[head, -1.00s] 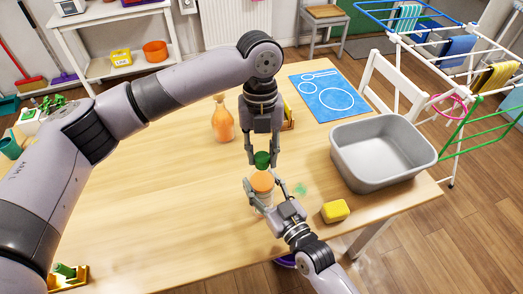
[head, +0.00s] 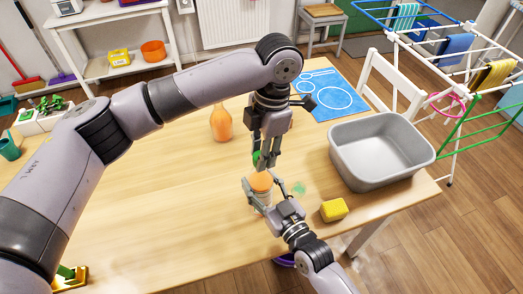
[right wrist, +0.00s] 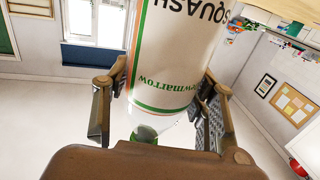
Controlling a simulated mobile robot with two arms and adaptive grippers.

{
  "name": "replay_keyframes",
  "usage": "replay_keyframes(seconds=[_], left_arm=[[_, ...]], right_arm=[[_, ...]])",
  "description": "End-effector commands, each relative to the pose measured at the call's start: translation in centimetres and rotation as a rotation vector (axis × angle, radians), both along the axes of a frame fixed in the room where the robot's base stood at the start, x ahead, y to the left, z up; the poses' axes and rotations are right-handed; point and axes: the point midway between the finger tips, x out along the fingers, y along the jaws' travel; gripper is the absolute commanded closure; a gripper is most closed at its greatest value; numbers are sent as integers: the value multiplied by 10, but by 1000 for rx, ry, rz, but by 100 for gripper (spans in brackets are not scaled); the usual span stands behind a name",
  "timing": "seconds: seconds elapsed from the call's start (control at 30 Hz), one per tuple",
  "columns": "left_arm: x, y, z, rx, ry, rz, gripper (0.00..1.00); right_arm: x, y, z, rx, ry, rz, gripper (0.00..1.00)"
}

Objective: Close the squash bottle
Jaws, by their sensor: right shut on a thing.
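In the right wrist view, the bottle's white label (right wrist: 175,55) with green and orange stripes lies between the fingers (right wrist: 160,110), with a clear end and something green beyond. A green cap (head: 257,158) is above the bottle, at the fingertips of my left gripper (head: 266,162), which points down. A finger partly hides the cap. I cannot tell whether the left fingers grip it, or whether cap and bottle touch.
A grey basin (head: 380,150) and a yellow sponge (head: 334,210) are to the right. An orange bottle (head: 221,121) stands behind left, a blue mat (head: 330,92) at the back. A faint green patch (head: 299,188) shows beside the bottle. The left tabletop is mostly clear.

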Motion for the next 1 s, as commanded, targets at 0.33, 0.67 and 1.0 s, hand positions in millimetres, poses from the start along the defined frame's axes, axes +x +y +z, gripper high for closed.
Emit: replay_keyframes(seconds=[0.33, 0.67, 1.0], left_arm=[[0, 0, 0, -1, -1, 2, 51], [0, 0, 5, -1, -1, 2, 51], [0, 0, 44, 0, -2, 3, 51]], right_arm=[[0, 0, 0, -1, 0, 0, 100], [0, 0, 0, -1, 0, 0, 100], [0, 0, 0, -1, 1, 0, 100]])
